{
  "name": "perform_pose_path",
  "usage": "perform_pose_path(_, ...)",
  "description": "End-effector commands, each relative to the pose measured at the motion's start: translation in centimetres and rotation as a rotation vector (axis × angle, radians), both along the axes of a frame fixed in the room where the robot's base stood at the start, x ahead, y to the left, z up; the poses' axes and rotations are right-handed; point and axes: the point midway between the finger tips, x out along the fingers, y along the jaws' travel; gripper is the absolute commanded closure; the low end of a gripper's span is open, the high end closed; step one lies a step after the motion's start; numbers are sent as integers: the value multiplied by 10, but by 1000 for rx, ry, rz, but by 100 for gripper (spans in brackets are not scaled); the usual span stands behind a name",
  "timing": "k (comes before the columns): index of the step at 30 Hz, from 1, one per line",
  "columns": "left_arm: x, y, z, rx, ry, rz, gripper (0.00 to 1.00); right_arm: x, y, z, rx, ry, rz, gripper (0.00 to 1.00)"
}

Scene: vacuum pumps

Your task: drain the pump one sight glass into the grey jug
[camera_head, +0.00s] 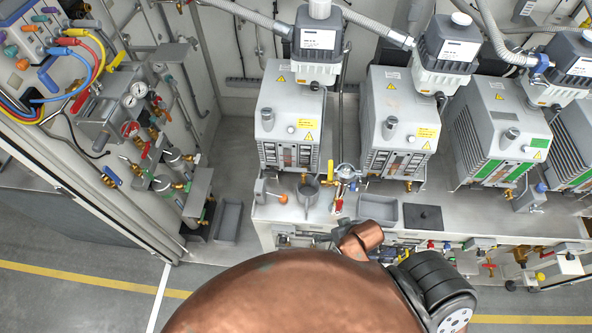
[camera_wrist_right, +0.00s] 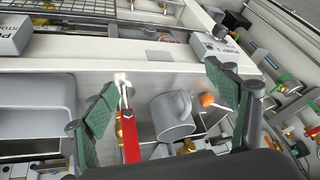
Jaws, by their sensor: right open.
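The grey jug (camera_head: 307,192) stands on the bench below the leftmost pump (camera_head: 290,118), by its front edge. In the right wrist view the jug (camera_wrist_right: 172,118) lies between my open fingers, with its handle visible. A red valve lever (camera_wrist_right: 130,140) is beside it, nearer the left finger; in the head view this lever (camera_head: 338,207) is right of the jug. My right gripper (camera_wrist_right: 163,78) is open and empty. In the head view my copper arm hides much of the bench front. My left gripper is not in view.
An orange knob (camera_head: 283,198) is left of the jug. A grey tray (camera_head: 378,209) and a dark flat plate (camera_head: 424,217) lie to the right. More pumps (camera_head: 400,120) stand along the bench. A gauge panel (camera_head: 130,100) with hoses is at the left.

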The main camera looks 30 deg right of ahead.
Motion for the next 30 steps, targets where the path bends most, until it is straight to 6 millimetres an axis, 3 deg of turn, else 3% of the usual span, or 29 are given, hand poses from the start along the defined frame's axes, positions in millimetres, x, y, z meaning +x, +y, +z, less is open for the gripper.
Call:
perform_pose_path(3,0,0,0,0,0,0,60,36,38,22,166,-124,-50,21)
perform_pose_path(11,0,0,1,0,0,0,60,104,111,65,583,-330,-196,21)
perform_pose_path(15,0,0,1,0,0,0,60,142,146,98,911,-431,-331,21)
perform_pose_path(18,0,0,1,0,0,0,60,170,161,125,1210,-490,-473,21)
perform_pose_path(21,0,0,1,0,0,0,60,191,160,147,1515,-527,-640,21)
perform_pose_path(24,0,0,1,0,0,0,60,207,147,157,1810,-549,-826,21)
perform_pose_path(27,0,0,1,0,0,0,60,216,125,152,2089,-567,-1033,21)
perform_pose_path(30,0,0,1,0,0,0,60,218,101,133,2332,-591,-1246,21)
